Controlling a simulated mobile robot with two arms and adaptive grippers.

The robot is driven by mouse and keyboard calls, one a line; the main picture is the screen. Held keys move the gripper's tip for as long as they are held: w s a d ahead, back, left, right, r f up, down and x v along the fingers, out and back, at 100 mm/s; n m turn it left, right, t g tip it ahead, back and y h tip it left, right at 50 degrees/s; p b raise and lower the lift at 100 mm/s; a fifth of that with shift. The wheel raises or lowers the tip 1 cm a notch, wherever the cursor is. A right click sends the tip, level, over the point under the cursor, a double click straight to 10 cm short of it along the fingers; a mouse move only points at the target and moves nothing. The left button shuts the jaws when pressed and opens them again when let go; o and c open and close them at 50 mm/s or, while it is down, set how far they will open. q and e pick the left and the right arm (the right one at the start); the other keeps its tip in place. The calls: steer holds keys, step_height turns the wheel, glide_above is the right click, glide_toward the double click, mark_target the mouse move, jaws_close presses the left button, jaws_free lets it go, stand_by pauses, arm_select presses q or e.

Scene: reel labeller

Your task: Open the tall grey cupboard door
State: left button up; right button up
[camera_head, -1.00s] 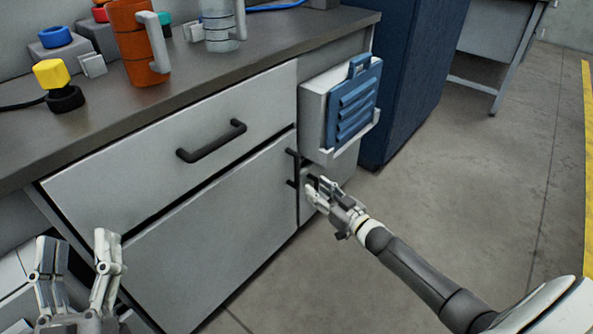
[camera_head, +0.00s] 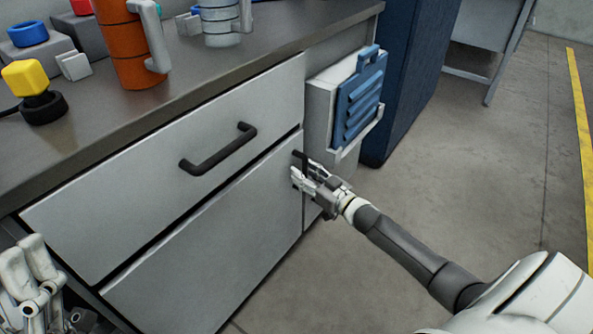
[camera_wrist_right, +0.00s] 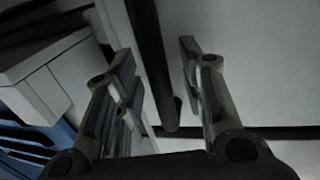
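The grey cupboard door (camera_head: 210,245) is below a drawer in the bench and looks shut. Its dark upright bar handle (camera_head: 304,160) is at the door's right edge, partly hidden by my right gripper (camera_head: 300,174). In the right wrist view the handle (camera_wrist_right: 152,70) runs between the two open fingers of the right gripper (camera_wrist_right: 156,58), with a gap on both sides. My left gripper (camera_head: 30,272) is at the lower left of the head view, its fingers apart and empty, away from the door.
The drawer (camera_head: 130,200) above has a dark horizontal handle (camera_head: 218,150). A white holder with a blue slatted panel (camera_head: 360,98) hangs just right of the door handle. An orange mug (camera_head: 128,45) and a yellow knob (camera_head: 24,78) stand on the bench. The floor (camera_head: 460,170) at right is clear.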

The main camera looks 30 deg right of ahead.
steer(key=shift+w, duration=0.2)
jaws_close()
steer(key=shift+s, duration=0.15)
stand_by(0.3)
